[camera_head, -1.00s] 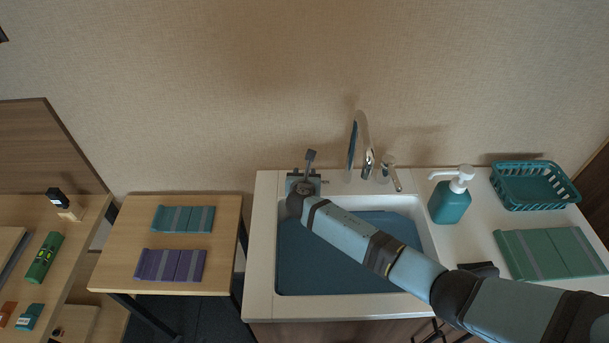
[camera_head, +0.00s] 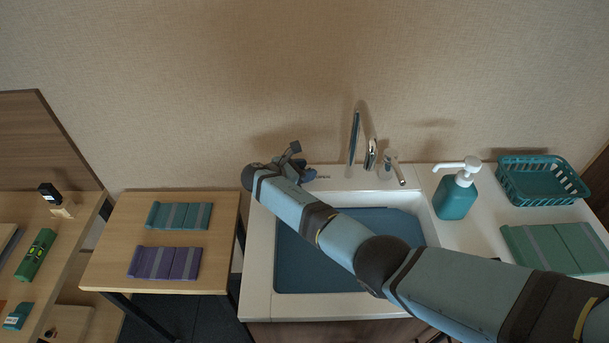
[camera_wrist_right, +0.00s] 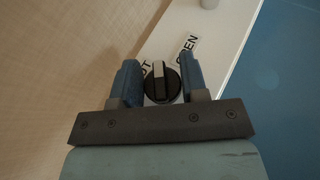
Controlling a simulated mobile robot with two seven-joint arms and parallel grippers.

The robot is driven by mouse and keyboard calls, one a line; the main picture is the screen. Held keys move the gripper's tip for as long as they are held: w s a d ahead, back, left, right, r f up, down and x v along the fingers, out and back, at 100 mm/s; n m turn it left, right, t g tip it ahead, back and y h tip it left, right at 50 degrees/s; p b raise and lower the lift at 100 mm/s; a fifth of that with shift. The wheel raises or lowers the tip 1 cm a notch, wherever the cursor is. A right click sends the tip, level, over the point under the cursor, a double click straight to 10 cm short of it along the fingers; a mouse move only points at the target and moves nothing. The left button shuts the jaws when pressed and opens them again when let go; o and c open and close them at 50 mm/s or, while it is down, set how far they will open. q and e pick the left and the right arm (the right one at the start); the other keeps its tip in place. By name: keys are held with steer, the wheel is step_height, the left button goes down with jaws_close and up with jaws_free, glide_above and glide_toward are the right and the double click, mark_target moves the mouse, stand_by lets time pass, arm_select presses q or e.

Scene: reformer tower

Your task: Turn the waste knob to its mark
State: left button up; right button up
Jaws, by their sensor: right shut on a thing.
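The bar runs up the picture, between a label reading OPEN (camera_wrist_right: 186,50) on the right and a partly hidden label ending in T (camera_wrist_right: 146,66) on the left. My right gripper (camera_wrist_right: 159,66) is shut on the knob, with one blue finger on each side. In the head view my right gripper (camera_head: 307,174) is at the sink's back left corner, and the knob is hidden there. My left gripper is out of view.
The sink basin (camera_head: 340,265) lies under my right arm. The faucet (camera_head: 354,140) and its lever (camera_head: 394,165) stand to the right of the gripper. A soap bottle (camera_head: 455,198) and teal basket (camera_head: 542,183) are further right. A wooden table (camera_head: 195,210) with folded cloths stands left.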

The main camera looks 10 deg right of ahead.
steer(key=m+g+b, duration=0.1)
steer(key=b, duration=0.1)
steer(key=m+g+b, duration=0.1)
steer(key=m+g, duration=0.1)
steer(key=shift+f+g+h+b, duration=0.3)
steer(key=shift+f+h+b, duration=0.05)
steer(key=shift+h, duration=0.05)
steer(key=m+g+b, duration=0.3)
steer(key=b, duration=0.2)
steer(key=shift+r, duration=0.1)
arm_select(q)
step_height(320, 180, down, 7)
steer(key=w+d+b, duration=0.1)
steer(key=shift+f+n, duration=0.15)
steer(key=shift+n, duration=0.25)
arm_select(e)
steer(key=shift+r+m+g, duration=0.15)
steer(key=shift+m+g, duration=0.35)
steer(key=shift+g, duration=0.3)
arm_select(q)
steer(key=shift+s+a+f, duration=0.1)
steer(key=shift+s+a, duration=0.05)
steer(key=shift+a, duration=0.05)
arm_select(e)
steer(key=o, duration=0.9)
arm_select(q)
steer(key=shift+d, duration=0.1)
arm_select(e)
steer(key=shift+r, duration=0.1)
steer(key=shift+r, duration=0.1)
